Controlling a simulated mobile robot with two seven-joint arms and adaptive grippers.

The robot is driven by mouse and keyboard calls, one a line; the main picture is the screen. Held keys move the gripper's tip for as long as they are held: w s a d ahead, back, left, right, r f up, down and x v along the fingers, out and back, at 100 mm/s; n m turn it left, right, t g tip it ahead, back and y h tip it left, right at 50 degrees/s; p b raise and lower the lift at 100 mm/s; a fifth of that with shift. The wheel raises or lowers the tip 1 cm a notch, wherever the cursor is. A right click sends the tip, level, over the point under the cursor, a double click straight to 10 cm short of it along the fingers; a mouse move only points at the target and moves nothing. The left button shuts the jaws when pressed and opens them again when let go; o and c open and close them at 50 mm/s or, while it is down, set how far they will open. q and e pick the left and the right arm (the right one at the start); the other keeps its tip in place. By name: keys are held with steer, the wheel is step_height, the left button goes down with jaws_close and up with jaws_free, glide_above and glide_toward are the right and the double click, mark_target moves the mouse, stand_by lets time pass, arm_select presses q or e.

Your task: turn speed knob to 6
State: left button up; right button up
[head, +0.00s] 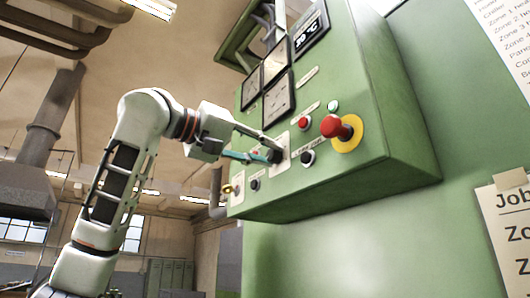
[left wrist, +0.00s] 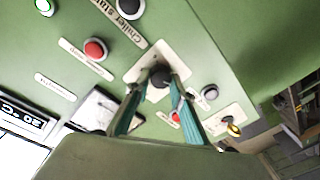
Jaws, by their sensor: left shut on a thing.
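The speed knob (left wrist: 160,77) is a dark round knob on a white plate (left wrist: 146,64) on the green control panel. In the head view its plate (head: 282,148) is seen at a slant, in the lower part of the panel. My left gripper (head: 273,155) reaches in from the left and its teal fingers are shut on the knob. In the left wrist view the two fingers of the left gripper (left wrist: 158,84) close in on the knob from both sides. The fingers cover part of the knob. The numbers and the pointer setting are too small to read. My right gripper is not in view.
A red mushroom button (head: 336,127) on a yellow ring sits right of the knob. A red button (left wrist: 95,49), a black knob (left wrist: 209,92) and a yellow key (left wrist: 234,130) are close by. Gauges (head: 279,99) and a temperature display (head: 311,32) are above.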

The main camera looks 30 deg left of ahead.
arm_select(q)
steer(key=m, duration=0.9)
steer(key=shift+d+h, duration=0.1)
steer(key=shift+h, duration=0.2)
steer(key=m, duration=0.4)
steer(key=shift+f+m+t, duration=0.1)
steer(key=shift+m+t, duration=0.2)
steer(key=shift+m, duration=0.1)
steer(key=m+h, duration=0.1)
steer(key=m, duration=0.7)
steer(key=shift+f+m, duration=0.1)
steer(key=shift+m, duration=0.3)
steer(key=m, duration=0.4)
steer(key=shift+m+g, duration=0.4)
steer(key=m, duration=0.4)
steer(key=shift+f+m+h, duration=0.1)
steer(key=shift+m+h, duration=0.2)
steer(key=shift+m+g, duration=0.3)
steer(key=shift+m, duration=1.6)
